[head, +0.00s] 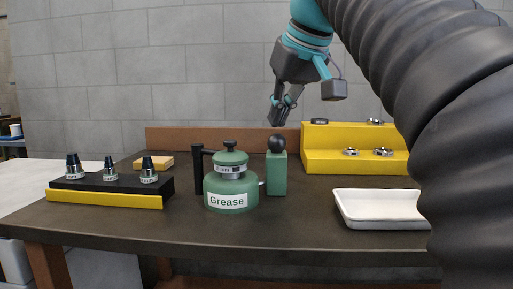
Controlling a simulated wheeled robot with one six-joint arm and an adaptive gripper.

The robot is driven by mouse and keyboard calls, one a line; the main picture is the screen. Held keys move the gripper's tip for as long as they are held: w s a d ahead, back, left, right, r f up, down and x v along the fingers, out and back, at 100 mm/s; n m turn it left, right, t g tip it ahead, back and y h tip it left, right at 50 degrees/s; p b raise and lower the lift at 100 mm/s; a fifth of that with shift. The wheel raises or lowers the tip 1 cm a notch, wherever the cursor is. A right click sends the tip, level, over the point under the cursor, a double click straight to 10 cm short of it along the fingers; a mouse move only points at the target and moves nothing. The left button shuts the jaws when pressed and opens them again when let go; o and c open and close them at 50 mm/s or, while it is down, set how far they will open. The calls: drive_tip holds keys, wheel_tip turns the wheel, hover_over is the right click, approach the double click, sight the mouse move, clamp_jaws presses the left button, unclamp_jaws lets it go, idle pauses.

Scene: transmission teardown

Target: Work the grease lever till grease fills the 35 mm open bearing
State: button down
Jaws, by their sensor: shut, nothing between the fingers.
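The green grease pot (240,184), labelled "Grease", stands on the table with a dark knob on its lid and a smaller label too small to read surely. A dark upright handle (198,170) is joined to its left side. A green block (277,178) with a black ball (277,144) on top stands at its right. I cannot tell surely which of these is the lever. My gripper (279,121) points down, shut and empty, and appears just above the black ball; its depth is unclear. I cannot make out the 35 mm open bearing or any grease for sure.
A yellow stepped stand (340,165) at back right holds several ring-shaped metal parts. A white tray (378,222) lies at right, partly hidden by my arm. A black and yellow rack (105,199) with several dark-topped pieces is at left. A small wooden block (153,163) lies behind it.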

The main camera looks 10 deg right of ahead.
sight(282, 148)
drive_tip(key=shift+f+b, duration=2.55)
drive_tip(key=shift+f, duration=1.15)
drive_tip(key=shift+f, duration=0.15)
wheel_tip(282, 148, up, 8)
drive_tip(key=p, duration=0.8)
drive_tip(key=shift+r, duration=0.25)
drive_tip(key=shift+f, duration=0.1)
drive_tip(key=shift+f, duration=0.1)
